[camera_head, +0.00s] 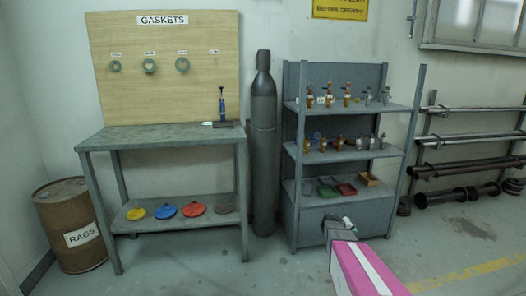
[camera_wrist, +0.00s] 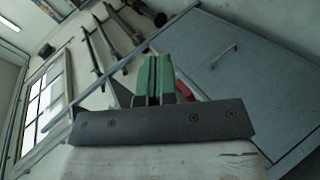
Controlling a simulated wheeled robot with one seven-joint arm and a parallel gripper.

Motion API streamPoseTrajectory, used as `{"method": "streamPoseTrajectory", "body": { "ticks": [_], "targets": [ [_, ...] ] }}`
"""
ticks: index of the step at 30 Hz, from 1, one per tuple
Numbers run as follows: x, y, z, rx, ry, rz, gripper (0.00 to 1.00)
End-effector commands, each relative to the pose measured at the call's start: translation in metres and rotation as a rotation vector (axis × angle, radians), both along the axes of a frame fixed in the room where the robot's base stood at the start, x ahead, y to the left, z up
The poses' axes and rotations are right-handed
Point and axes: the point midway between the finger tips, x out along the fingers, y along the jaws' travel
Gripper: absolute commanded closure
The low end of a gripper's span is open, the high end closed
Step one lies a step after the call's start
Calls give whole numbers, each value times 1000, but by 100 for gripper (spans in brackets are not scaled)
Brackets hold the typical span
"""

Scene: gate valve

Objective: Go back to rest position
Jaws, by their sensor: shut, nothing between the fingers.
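My gripper (camera_wrist: 155,78) shows in the wrist view with its two green fingers pressed together and nothing between them. A dark plate with screws lies across the view below the fingers. In the head view, my arm with a pink and white cover reaches in from the bottom right. Its far end is in front of the lower part of the grey shelf unit (camera_head: 340,205); the fingers cannot be made out there. The wrist view is strongly tilted.
A workbench (camera_head: 165,137) with coloured discs below stands left. A dark gas cylinder (camera_head: 263,140) stands between it and the shelf unit, which holds several valves. A rusty barrel (camera_head: 75,225) is far left. A pipe rack (camera_head: 470,140) is right. Floor is clear in front.

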Motion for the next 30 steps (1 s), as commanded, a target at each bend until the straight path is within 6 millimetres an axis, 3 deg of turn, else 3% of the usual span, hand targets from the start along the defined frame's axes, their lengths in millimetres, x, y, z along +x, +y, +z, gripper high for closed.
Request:
{"method": "streamPoseTrajectory", "body": {
  "ticks": [1, 3, 12, 18, 24, 30],
  "targets": [
    [-31, 19, 12, 62, 14, -22, 100],
    [-58, 43, 20, 154, 40, -53, 100],
    [-180, 159, 51, 594, 179, -102, 100],
    [-246, 232, 76, 866, 268, -68, 100],
    [-275, 268, 91, 1008, 311, -35, 100],
    [-278, 272, 92, 1024, 317, -30, 100]
  ]
}}
